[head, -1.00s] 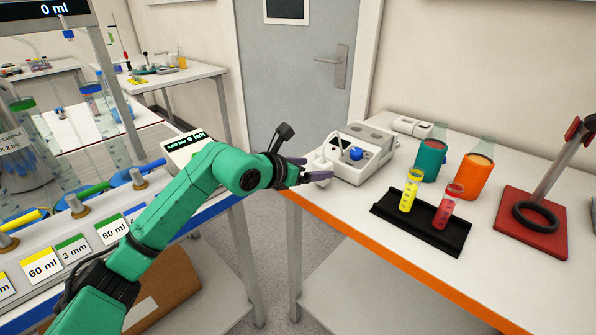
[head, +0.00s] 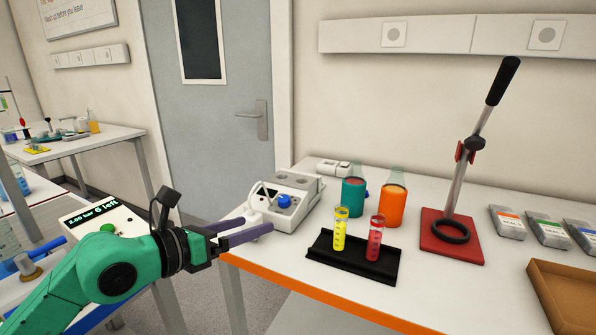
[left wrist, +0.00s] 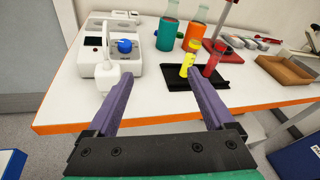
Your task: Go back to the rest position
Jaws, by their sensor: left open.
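My left gripper (head: 243,231) reaches in from the left in the head view, near the left front corner of the right-hand table. Its purple fingers are open and empty. In the left wrist view the two fingers (left wrist: 158,95) stand wide apart with bare white tabletop between them. A yellow tube (head: 340,228) and a red tube (head: 375,240) stand upright in a black rack (head: 325,247), apart from the gripper. My right gripper is in neither view.
A white device with a blue knob (head: 283,201) stands just beyond the fingers. Behind the rack are a teal cup (head: 353,197) and an orange cup (head: 393,206). A red-based lever press (head: 452,248) and a brown tray (head: 570,300) are to the right. The table front is clear.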

